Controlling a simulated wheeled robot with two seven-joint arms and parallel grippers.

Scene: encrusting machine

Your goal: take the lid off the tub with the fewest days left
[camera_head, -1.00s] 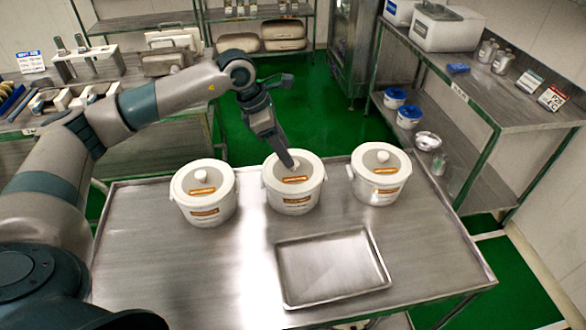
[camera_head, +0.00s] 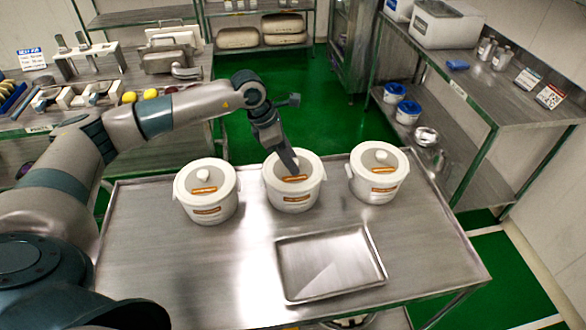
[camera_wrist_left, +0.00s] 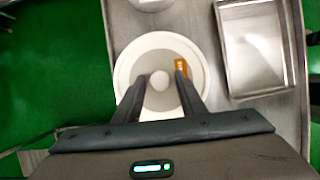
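Three white lidded tubs with orange labels stand in a row: left tub (camera_head: 207,192), middle tub (camera_head: 293,195) and right tub (camera_head: 378,185). The label writing is too small to read. Each lid has a round white knob; the left knob (camera_head: 203,174) and right knob (camera_head: 381,155) show clearly. My left gripper (camera_head: 294,170) is over the middle lid. In the left wrist view, its fingers (camera_wrist_left: 159,84) are apart on either side of the middle knob (camera_wrist_left: 160,81), with gaps visible. Whether they reach knob height is unclear. My right gripper is out of view.
The tubs stand along the far side of a steel table (camera_head: 160,270). An empty steel tray (camera_head: 330,262) lies in front of the middle and right tubs. The table's front left is clear. A steel shelf unit (camera_head: 490,100) stands at the right, and a cluttered bench (camera_head: 130,85) at the left.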

